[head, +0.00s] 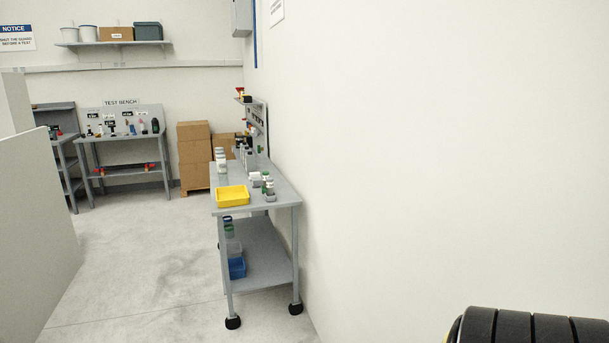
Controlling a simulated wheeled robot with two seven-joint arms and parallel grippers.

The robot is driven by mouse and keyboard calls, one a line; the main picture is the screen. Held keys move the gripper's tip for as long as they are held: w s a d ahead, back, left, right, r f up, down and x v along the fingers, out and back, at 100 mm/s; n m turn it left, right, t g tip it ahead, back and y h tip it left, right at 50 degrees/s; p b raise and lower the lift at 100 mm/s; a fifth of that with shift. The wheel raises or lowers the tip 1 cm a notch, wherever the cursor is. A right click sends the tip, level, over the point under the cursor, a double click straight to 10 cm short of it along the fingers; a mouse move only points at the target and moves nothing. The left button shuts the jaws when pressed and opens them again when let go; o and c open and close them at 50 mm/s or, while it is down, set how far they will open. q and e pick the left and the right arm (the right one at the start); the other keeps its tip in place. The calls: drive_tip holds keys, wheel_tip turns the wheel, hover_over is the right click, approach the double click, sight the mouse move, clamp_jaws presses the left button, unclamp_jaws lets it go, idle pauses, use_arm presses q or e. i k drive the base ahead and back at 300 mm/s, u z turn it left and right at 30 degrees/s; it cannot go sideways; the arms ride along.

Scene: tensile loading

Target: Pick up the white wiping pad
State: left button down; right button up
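I cannot make out the white wiping pad for certain. A small whitish item (256,180) lies on the top of the grey wheeled cart (258,204), near its right side; it is too small to tell what it is. Neither of my grippers is in view.
A yellow tray (232,196) sits at the cart's near end, with several bottles behind it. A blue bin (237,268) is on the lower shelf. Cardboard boxes (194,155) and a test bench (124,139) stand farther back. Floor left of the cart is clear; a wall runs along its right.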

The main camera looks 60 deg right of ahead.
sight(256, 174)
drive_tip(key=z, duration=0.9)
drive_tip(key=i, duration=1.95)
drive_tip(key=z, duration=0.75)
drive_tip(key=i, duration=0.5)
drive_tip(key=z, duration=0.05)
